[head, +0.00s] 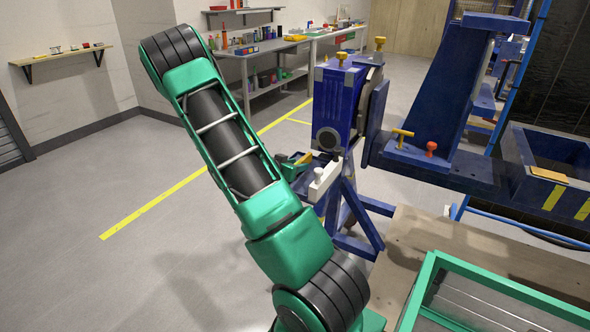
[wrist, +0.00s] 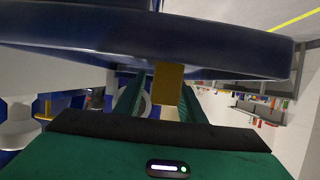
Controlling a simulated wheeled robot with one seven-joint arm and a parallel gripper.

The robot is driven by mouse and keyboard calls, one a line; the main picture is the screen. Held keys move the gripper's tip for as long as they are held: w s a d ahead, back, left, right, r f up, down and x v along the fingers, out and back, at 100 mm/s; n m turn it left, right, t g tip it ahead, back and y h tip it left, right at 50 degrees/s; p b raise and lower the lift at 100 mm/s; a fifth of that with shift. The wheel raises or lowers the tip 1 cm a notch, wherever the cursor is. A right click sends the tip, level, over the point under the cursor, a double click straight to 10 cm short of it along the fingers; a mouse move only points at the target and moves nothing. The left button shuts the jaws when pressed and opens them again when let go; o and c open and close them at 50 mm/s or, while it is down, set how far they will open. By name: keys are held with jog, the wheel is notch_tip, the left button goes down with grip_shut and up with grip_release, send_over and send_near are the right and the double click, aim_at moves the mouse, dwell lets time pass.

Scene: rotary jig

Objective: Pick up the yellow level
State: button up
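My gripper (wrist: 160,95) shows in the wrist view with its two green fingers apart. An amber-yellow block (wrist: 167,83) appears near the right finger, with a gap between it and the left finger. I cannot tell for sure that it is the yellow level. In the head view my gripper (head: 297,160) is at the lower left of the blue jig (head: 338,105), partly hidden by my arm. A small yellow-orange piece (head: 304,159) shows beside it. I cannot tell whether the fingers touch it.
A blue upright bracket (head: 440,100) stands right of the jig, with a yellow T-handle (head: 402,136) and a red knob (head: 431,147) on its base. A blue crate (head: 549,152) stands at the right. A green-framed bin (head: 480,290) is at the front right. The floor at left is clear.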

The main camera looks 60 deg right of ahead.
jog(key=shift+d, duration=0.15)
grip_shut()
jog(key=shift+r, duration=0.1)
